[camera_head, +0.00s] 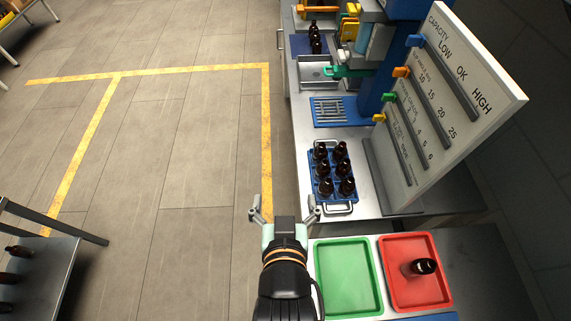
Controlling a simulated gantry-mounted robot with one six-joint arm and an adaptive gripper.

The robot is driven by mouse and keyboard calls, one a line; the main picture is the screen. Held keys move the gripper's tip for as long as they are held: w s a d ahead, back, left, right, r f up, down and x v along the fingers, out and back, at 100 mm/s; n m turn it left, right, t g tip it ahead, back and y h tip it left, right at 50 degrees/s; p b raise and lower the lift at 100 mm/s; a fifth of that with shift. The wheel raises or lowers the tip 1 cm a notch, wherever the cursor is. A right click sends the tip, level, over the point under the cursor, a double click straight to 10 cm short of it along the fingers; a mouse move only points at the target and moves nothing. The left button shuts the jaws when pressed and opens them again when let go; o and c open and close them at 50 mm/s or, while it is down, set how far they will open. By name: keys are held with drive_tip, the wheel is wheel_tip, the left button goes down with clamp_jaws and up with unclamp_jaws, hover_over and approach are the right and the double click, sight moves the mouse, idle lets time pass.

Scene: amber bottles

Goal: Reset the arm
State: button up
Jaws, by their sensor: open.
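My gripper (284,213) is in the lower middle of the head view. Its two fingers are spread apart and nothing is between them. It is above the edge between the floor and the workbench, to the left of the green tray and below the blue bottle rack. My black arm runs down from it to the bottom edge of the picture.
A blue rack (314,190) of several amber bottles stands on the bench (292,95). Below it are an empty green tray (346,277) and a red tray (441,301) holding one dark bottle (424,266). A capacity board (440,110) stands at right. The floor at left is open.

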wheel_tip(320, 180, up, 16)
drive_tip(key=p, duration=1.5)
drive_tip(key=shift+d, duration=0.1)
